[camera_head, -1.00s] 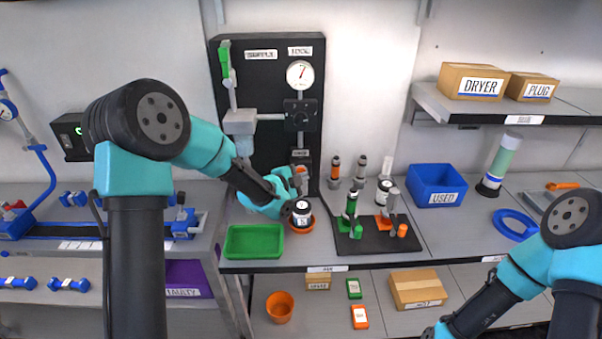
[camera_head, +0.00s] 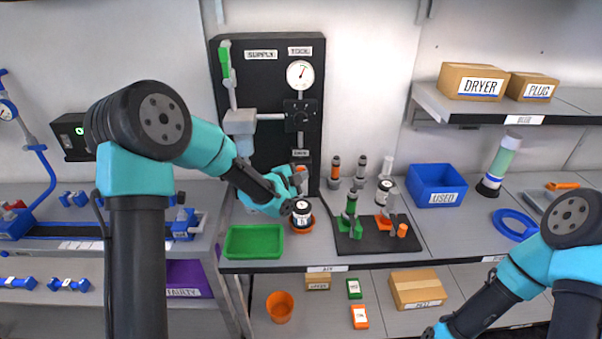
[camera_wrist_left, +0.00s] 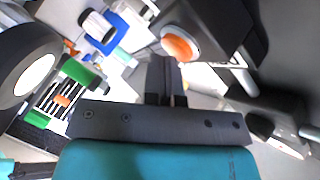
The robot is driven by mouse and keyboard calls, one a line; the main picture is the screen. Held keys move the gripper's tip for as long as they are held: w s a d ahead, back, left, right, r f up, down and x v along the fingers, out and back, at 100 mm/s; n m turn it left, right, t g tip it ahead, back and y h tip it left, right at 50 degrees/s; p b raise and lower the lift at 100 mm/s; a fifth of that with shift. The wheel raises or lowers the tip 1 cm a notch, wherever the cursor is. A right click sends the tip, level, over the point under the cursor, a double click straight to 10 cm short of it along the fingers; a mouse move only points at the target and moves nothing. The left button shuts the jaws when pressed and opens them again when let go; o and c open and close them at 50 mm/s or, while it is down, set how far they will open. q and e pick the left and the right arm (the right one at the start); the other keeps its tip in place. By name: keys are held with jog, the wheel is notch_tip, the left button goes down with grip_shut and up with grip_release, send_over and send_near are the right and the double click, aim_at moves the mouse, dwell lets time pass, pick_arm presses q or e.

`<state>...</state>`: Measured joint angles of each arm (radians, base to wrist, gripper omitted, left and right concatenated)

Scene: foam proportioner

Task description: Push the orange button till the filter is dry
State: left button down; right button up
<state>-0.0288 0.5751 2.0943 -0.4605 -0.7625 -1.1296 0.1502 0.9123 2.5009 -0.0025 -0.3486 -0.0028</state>
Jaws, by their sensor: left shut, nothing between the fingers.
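The orange button (camera_wrist_left: 180,45) is a round cap on a dark box in the left wrist view. In the head view a bit of orange (camera_head: 301,169) shows low on the black panel, mostly behind my left gripper (camera_head: 300,182). The left fingers (camera_wrist_left: 166,65) are shut with nothing between them. Their tips are close to the button; I cannot tell whether they touch it. Below the gripper, a black-and-white labelled canister (camera_head: 301,214) stands in an orange dish. I cannot tell which part is the filter. My right gripper's fingers are outside the picture.
The black panel (camera_head: 266,70) carries a round gauge (camera_head: 300,74) and pipes. A green tray (camera_head: 254,242) lies left of the canister. A black mat (camera_head: 385,244) with green and orange tools lies to the right, before a blue USED bin (camera_head: 437,185).

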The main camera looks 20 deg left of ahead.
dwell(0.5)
pick_arm(q)
jog(key=shift+s+d, duration=0.25)
jog(key=shift+s, duration=0.45)
jog(key=shift+s+d, duration=0.25)
jog(key=shift+s, duration=0.55)
jog(key=shift+s+d, duration=0.25)
jog(key=shift+s, duration=0.55)
jog(key=shift+s+d, duration=0.25)
jog(key=shift+s, duration=0.55)
